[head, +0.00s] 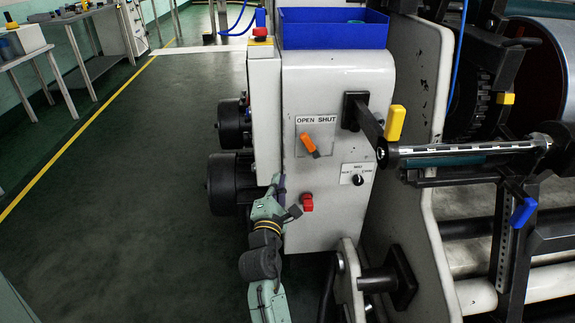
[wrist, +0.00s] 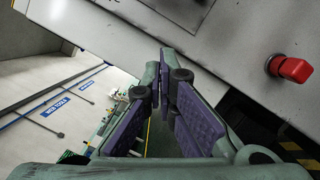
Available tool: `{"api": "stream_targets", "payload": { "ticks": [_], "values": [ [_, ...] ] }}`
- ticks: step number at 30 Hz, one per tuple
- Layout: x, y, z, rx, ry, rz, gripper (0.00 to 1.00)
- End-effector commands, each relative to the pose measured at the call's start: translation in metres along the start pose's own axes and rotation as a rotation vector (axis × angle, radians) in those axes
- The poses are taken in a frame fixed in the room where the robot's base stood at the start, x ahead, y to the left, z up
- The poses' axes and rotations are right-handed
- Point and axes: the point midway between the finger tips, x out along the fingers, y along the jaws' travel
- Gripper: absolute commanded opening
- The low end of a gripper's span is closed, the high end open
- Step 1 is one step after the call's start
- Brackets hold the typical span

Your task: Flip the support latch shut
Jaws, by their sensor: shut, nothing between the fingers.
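An orange lever (head: 309,143) with a dark lower end sits under an "OPEN SHUT" label (head: 316,119) on the white cabinet's front. It slants down to the right. A yellow handle (head: 395,122) stands upright by the near end of the roller shaft. A blue handle (head: 523,212) hangs on the bracket below the shaft, to the right. The frames do not show which of these is the support latch. My gripper (head: 281,196) is low at the cabinet's left front edge, apart from all three. In the wrist view, my gripper's purple-padded fingers (wrist: 161,82) are together and empty.
A red knob (head: 307,203) is on the cabinet front, close right of my gripper; it also shows in the wrist view (wrist: 291,68). A black rotary switch (head: 358,179) and black bracket arm (head: 366,122) are nearby. Open green floor (head: 130,190) lies to the left.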

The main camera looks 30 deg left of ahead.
Motion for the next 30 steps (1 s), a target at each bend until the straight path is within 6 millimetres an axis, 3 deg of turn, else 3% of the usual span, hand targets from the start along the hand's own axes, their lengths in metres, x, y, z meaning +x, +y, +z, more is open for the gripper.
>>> {"api": "stream_targets", "payload": {
  "ticks": [14, 21, 30],
  "values": [
    [0.094, 0.003, 0.001, 0.001, 0.000, 0.001, 0.00],
    [0.102, 0.003, 0.033, 0.002, -0.001, 0.000, 0.00],
    [0.103, 0.001, 0.039, 0.001, 0.001, 0.001, 0.00]
  ]
}}
